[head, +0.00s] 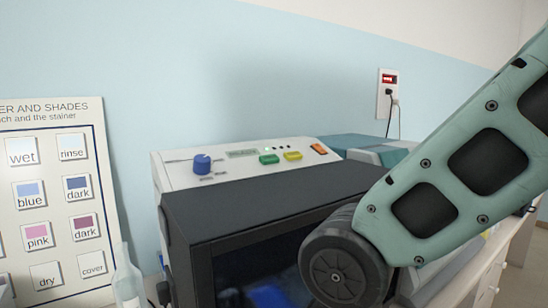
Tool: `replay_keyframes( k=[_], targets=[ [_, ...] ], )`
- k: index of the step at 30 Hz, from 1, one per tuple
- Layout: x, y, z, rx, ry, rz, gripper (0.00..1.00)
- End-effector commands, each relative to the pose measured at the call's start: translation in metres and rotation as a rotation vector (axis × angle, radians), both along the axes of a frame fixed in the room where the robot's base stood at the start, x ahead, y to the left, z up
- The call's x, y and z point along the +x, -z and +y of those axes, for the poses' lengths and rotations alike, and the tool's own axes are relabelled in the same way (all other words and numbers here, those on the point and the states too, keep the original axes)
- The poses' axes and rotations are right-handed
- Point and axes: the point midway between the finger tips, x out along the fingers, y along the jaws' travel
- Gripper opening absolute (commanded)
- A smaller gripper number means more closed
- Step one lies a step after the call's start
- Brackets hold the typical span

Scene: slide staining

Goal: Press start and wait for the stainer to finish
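The stainer (255,205) stands in the middle of the head view, with a dark body and a dark glossy front. Its pale top panel (225,177) carries a blue knob (202,163), a green button (269,159), a yellow button (292,155) and an orange switch (318,149). Small indicator lights sit above the buttons, one of them green. A small display (242,153) is on the panel, its text too small to read. My arm crosses the right side and hides part of the stainer's front. My gripper is outside the view.
A board of labelled shade cards (50,205) leans at the left. A clear bottle (128,280) stands between it and the stainer. A wall outlet (388,92) with a plugged cord is at the back right. A teal-topped device (365,148) sits behind the stainer.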

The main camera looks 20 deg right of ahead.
Motion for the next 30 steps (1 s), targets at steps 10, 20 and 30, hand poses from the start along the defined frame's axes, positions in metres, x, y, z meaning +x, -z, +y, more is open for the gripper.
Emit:
replay_keyframes(
  k=[10,20,30],
  targets=[
    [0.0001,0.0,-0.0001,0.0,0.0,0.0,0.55],
    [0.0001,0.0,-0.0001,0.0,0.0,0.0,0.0],
    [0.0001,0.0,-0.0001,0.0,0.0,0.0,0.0]
  ],
)
